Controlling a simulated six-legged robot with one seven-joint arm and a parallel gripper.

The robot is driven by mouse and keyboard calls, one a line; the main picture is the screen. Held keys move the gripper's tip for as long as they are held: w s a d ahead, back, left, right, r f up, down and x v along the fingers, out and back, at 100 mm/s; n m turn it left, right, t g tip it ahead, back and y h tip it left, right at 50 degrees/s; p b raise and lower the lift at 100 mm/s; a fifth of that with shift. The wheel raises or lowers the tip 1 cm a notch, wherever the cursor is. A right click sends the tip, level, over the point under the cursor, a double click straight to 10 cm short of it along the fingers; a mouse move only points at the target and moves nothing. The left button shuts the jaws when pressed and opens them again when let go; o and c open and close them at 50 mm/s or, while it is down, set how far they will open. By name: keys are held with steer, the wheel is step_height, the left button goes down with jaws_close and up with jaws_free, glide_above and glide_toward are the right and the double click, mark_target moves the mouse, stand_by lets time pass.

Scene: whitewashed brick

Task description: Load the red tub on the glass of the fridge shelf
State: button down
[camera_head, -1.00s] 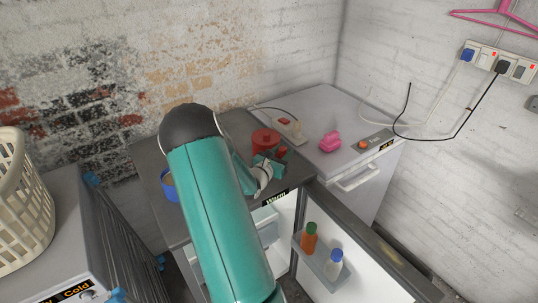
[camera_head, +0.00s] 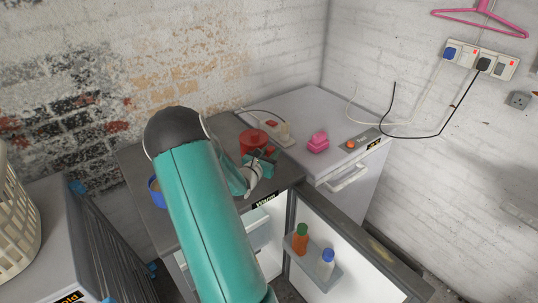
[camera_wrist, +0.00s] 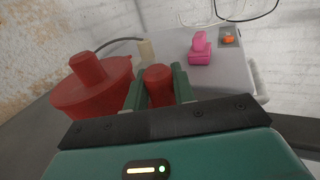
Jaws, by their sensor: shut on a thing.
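My gripper (camera_head: 262,163) is low over the dark fridge top, and its teal fingers are closed around a small red cylinder, the red tub (camera_wrist: 158,88), in the wrist view. The tub looks upright; its lower part is hidden by the gripper. In the head view only a bit of red shows at the fingers. The fridge (camera_head: 293,174) has its door open to the right. Part of its lit inside (camera_head: 272,212) shows below the top, with a pale bluish shelf edge partly hidden by my arm.
A larger red lidded pot (camera_head: 253,142) stands close left of the held tub. A blue container (camera_head: 156,193) is partly behind my arm. The open door (camera_head: 350,250) holds two bottles (camera_head: 300,238). A pink object (camera_head: 318,142) sits on the white unit (camera_head: 305,105) at right.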

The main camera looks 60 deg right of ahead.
steer(key=s+a+r, duration=0.7)
steer(key=a+r, duration=0.5)
steer(key=shift+s, duration=0.15)
